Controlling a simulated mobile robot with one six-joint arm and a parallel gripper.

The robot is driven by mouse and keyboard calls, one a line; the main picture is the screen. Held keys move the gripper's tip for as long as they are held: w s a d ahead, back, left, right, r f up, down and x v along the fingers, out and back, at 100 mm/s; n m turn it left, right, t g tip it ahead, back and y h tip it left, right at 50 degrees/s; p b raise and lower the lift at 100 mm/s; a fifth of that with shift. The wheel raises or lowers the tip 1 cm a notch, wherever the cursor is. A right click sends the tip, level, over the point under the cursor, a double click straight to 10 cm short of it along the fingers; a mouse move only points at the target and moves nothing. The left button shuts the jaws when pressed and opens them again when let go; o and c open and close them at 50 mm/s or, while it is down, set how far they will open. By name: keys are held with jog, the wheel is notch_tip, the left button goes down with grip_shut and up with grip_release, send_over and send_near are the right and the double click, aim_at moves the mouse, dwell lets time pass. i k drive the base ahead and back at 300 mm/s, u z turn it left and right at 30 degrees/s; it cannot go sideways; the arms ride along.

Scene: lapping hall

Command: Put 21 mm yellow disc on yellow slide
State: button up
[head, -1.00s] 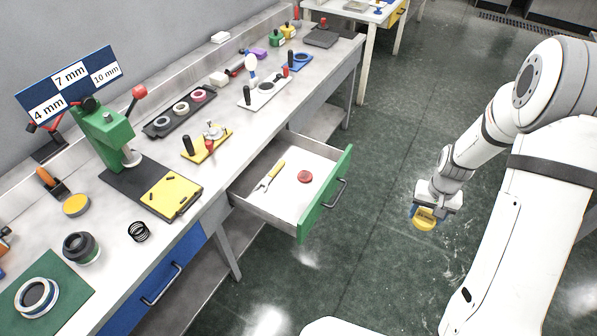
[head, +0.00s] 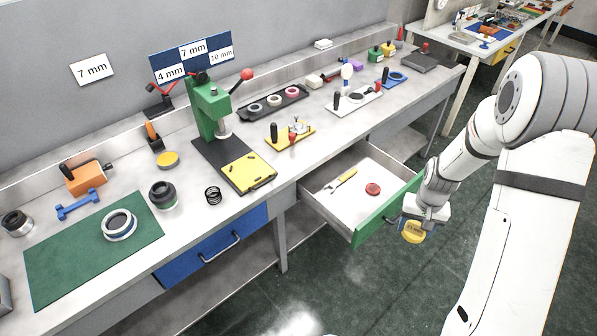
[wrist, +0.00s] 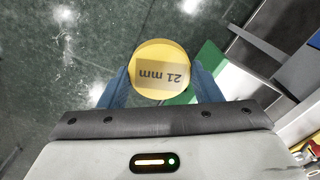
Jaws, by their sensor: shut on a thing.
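My gripper (head: 412,222) is shut on the 21 mm yellow disc (head: 413,233) and holds it over the floor, just right of the open drawer's green front. In the wrist view the disc (wrist: 162,60) sits between the two blue fingers (wrist: 160,88), its "21 mm" label upside down. A yellow slide (head: 283,143) with a black upright handle and a small metal and red fitting lies on the bench, behind and left of the drawer. My gripper is well to the right of it and apart from it.
The open drawer (head: 386,218) holds a yellow-handled tool (head: 343,181) and a red disc (head: 373,189). A green press (head: 211,108) stands left of the slide, with a yellow plate (head: 248,170) before it. A white slide (head: 354,101) and black tray (head: 273,103) lie behind.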

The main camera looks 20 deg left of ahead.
aim_at(248, 170)
jog(key=z, duration=1.05)
jog(key=i, duration=0.1)
jog(key=u, duration=2.65)
jog(key=i, duration=0.95)
jog(key=z, duration=0.2)
jog(key=k, duration=0.65)
